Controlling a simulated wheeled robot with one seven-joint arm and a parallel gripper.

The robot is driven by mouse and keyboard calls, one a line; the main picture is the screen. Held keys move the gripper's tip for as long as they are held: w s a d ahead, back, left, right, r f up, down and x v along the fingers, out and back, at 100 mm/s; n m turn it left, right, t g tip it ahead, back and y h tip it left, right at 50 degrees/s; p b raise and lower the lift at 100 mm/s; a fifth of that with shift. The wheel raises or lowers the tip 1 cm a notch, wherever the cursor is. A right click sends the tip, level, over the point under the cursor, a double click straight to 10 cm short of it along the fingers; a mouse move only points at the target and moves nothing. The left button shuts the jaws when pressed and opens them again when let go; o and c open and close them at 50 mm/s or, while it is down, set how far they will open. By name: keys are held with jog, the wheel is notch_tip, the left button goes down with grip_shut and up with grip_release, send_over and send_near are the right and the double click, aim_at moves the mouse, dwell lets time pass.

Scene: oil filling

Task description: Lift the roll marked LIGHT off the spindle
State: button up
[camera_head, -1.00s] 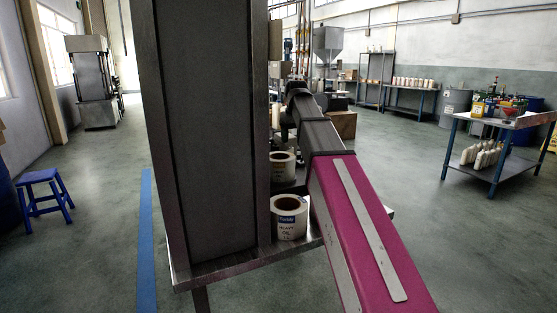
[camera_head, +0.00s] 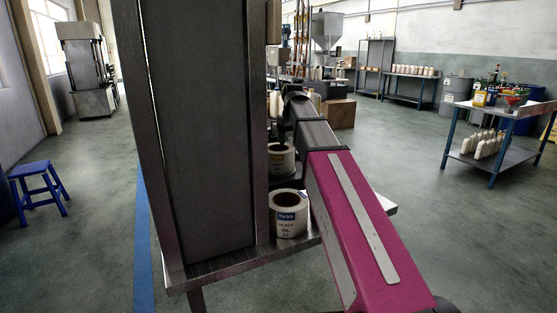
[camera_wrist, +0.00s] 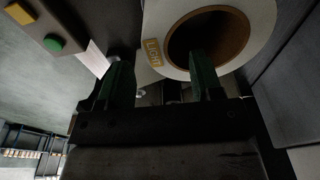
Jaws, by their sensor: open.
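The roll marked LIGHT (camera_wrist: 175,14) shows at the top of the wrist view, a white roll with a brown core and a small yellow LIGHT tag. My gripper (camera_wrist: 160,62) is open with two dark green fingers pointing toward the roll. In the picture the right finger overlaps the core opening and the left finger lies outside the roll's edge. I cannot tell whether either touches it. The spindle cannot be made out. In the head view my gripper's fingers are hidden.
A white roll labelled HEAVY OIL (camera_head: 290,223) stands on the metal bench (camera_head: 225,268), with another roll (camera_head: 281,161) behind it. A tall dark panel (camera_head: 205,130) blocks the view at left. A control box with yellow and green buttons (camera_wrist: 45,25) is beside my gripper.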

aim_at(289, 146)
jog(key=shift+w+f, duration=0.15)
jog(key=shift+f, duration=2.15)
grip_shut()
jog(key=shift+r, duration=0.15)
